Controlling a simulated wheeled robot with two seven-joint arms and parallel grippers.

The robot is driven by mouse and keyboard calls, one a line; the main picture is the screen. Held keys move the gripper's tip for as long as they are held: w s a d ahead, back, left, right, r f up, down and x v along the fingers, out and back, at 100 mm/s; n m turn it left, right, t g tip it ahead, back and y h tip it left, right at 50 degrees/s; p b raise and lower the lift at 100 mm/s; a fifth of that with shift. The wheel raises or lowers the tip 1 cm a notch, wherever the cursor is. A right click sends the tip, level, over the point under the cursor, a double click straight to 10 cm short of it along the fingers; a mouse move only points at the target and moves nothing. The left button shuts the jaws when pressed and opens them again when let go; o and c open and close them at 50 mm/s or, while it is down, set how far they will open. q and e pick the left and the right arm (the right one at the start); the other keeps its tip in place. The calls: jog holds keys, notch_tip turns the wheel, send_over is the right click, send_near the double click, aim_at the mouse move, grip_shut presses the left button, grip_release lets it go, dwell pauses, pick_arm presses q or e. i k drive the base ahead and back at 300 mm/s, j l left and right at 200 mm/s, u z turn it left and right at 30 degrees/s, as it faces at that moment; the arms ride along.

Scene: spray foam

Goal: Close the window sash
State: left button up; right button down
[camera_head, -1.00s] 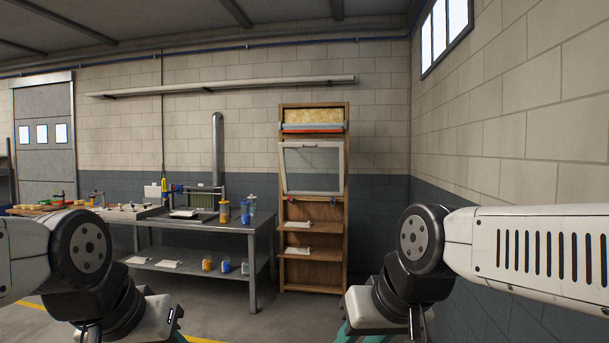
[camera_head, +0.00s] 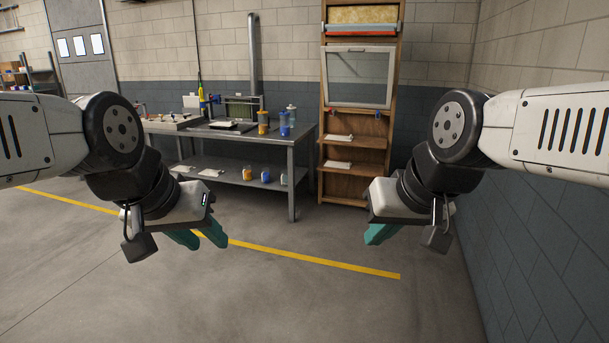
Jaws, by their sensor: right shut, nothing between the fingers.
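The white-framed window sash (camera_head: 324,82) is set in a tall wooden rack (camera_head: 396,118) against the back wall. The sash looks wider at its top than at its bottom, as if its top leans out toward me. My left gripper (camera_head: 206,241) hangs over the floor at the left, with two teal fingers apart and nothing between them. My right gripper (camera_head: 380,234) is shut and empty in front of the rack's lower part; its fingers are partly hidden. Both grippers are well short of the sash and lower than it in the picture.
A grey metal workbench (camera_head: 292,147) with bottles and tools stands left of the rack. Small red and blue items sit just below the sash. A block wall (camera_head: 545,210) closes the right side. The floor (camera_head: 290,305) in front is clear, with a yellow line (camera_head: 310,258).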

aim_at(325, 48)
jog(key=i, duration=4.35)
